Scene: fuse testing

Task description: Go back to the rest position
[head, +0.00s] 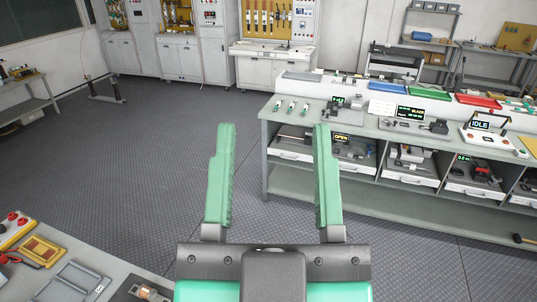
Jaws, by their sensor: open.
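My gripper (273,180) is in the lower middle of the head view, with its two green fingers spread wide apart. Several small green-and-white fuse-like pieces (292,106) lie on that end of the bench. A display reading OPEN (342,138) sits on the shelf below, just right of the right finger.
The patterned floor (130,150) is clear at left and centre. A display reading IDLE (480,126) stands on the bench at right. Grey cabinets (180,58) line the back wall.

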